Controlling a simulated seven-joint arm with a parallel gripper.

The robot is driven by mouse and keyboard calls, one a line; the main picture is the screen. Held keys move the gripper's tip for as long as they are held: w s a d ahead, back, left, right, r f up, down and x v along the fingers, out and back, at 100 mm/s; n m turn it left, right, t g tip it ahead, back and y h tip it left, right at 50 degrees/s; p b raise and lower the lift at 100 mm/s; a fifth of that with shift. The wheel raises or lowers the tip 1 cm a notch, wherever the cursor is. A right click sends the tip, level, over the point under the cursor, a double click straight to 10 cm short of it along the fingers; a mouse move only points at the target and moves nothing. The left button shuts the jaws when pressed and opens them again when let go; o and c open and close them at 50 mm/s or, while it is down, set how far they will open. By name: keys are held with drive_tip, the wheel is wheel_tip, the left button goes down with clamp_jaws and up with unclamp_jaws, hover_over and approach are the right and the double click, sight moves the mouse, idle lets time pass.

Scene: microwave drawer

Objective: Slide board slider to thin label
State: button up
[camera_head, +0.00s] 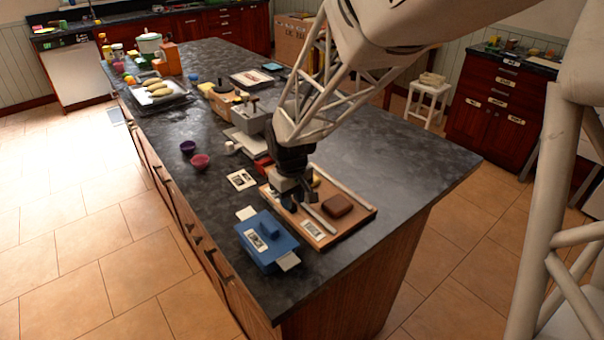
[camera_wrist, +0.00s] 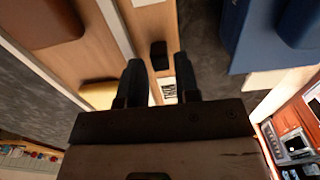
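The light wooden board (camera_head: 365,222) lies on the dark counter near its front corner; it also shows in the wrist view (camera_wrist: 95,35). A small black knob (camera_wrist: 159,55), seemingly the slider, stands on the board in the wrist view. A white label reading "THIN" (camera_wrist: 169,91) shows between my fingers, partly hidden by them. My gripper (camera_head: 288,204) points down over the board's left part. In the wrist view my gripper (camera_wrist: 160,62) is open, its fingertips on either side of the knob with gaps visible. In the head view my gripper hides the knob.
A brown block (camera_head: 337,205) and a pale strip lie on the board; a yellow piece (camera_wrist: 98,94) is near the block. A blue lidded box (camera_head: 266,243) stands close on the left. A printed card (camera_head: 241,180) lies behind it. The counter right of the board is clear.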

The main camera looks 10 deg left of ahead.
drive_tip(key=shift+f, duration=0.95)
drive_tip(key=shift+c, duration=0.2)
clamp_jaws()
